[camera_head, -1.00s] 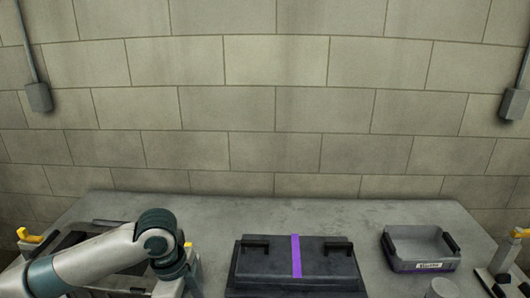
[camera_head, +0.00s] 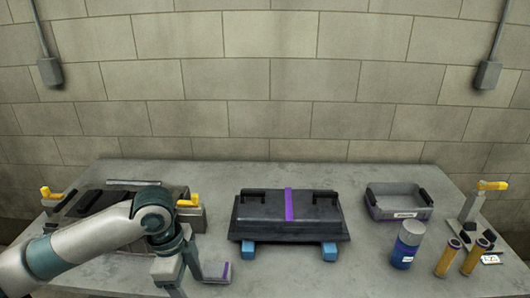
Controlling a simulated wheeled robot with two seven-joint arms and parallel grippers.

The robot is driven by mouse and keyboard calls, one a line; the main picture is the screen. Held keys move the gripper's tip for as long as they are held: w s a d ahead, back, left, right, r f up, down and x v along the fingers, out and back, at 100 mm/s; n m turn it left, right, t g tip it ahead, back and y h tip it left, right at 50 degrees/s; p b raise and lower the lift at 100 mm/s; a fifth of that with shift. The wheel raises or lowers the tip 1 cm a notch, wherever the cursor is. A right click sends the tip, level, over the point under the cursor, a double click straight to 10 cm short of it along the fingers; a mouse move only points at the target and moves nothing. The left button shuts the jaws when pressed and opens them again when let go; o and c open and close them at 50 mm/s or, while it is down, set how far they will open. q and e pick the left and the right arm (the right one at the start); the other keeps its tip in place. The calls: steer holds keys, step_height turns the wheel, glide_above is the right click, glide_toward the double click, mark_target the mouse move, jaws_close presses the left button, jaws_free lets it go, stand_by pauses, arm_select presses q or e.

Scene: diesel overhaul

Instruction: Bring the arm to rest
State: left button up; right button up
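My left arm comes in from the left and bends down at the wrist over the left front of the bench. My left gripper (camera_head: 178,270) points down beside a small grey angled piece with a purple stripe (camera_head: 214,272). I cannot tell whether they touch, or whether the fingers are open or shut. My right arm and gripper are out of view.
A black lidded case with a purple band (camera_head: 265,213) sits mid-bench on blue blocks. A dark fixture with yellow handles (camera_head: 90,200) lies behind my arm.

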arm_select(q)
steer(key=s+d+f+n+t+h, duration=0.3)
steer(key=s+d+f+n, duration=0.3)
steer(key=s+d+f, duration=0.45)
steer(key=s+a+f+n+y, duration=0.2)
steer(key=s+a+f+n, duration=0.3)
steer(key=s+a, duration=0.25)
steer(key=s+a+f+n+y, duration=0.3)
steer(key=s+a+f+n, duration=0.2)
steer(key=s+a, duration=0.3)
step_height(320, 180, down, 28)
steer(key=r, duration=0.1)
steer(key=s+a+f+g, duration=0.1)
steer(key=s+a+f, duration=0.1)
steer(key=s+f, duration=0.6)
steer(key=s+a+f+g, duration=0.1)
steer(key=s+a+f, duration=0.1)
steer(key=s+f, duration=0.7)
steer(key=shift+s+f, duration=0.25)
steer(key=shift+f, duration=0.7)
